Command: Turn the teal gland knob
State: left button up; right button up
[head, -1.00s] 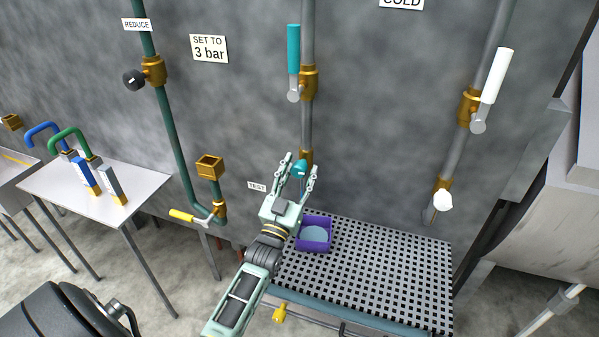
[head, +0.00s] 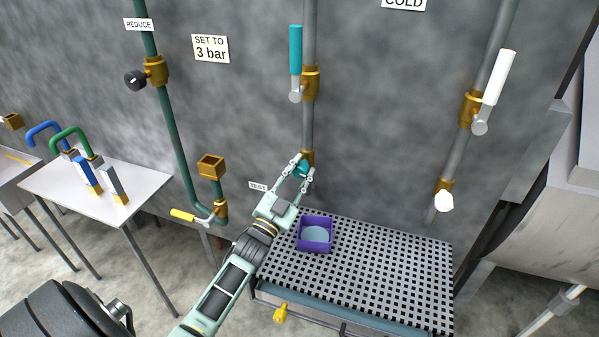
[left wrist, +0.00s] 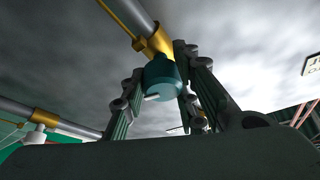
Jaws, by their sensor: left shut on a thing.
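The teal gland knob (head: 303,168) sits on a brass fitting at the lower end of the middle grey pipe. In the left wrist view the knob (left wrist: 161,78) is a teal cylinder with a pale mark, below its brass collar (left wrist: 158,42). My left gripper (head: 303,172) is at the knob, with a finger on each side of it, shut on it. Its fingers (left wrist: 158,90) also flank the knob in the left wrist view. The fingers hide part of the knob in the head view. My right gripper is not in view.
A teal lever (head: 295,55) stands upright above on the same pipe. A purple tub (head: 315,246) with liquid stands on the perforated grate (head: 390,275) below. A white knob (head: 444,201) is to the right. A yellow-handled valve (head: 184,215) is to the left.

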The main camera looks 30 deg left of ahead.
pick_arm(q)
jog(key=shift+d+f, duration=0.15)
jog(key=o, duration=1.1)
jog(key=shift+c, duration=0.2)
jog(key=shift+s, duration=0.1)
jog(key=v, duration=1.1)
jog(key=shift+s, duration=0.4)
jog(key=shift+f, duration=0.15)
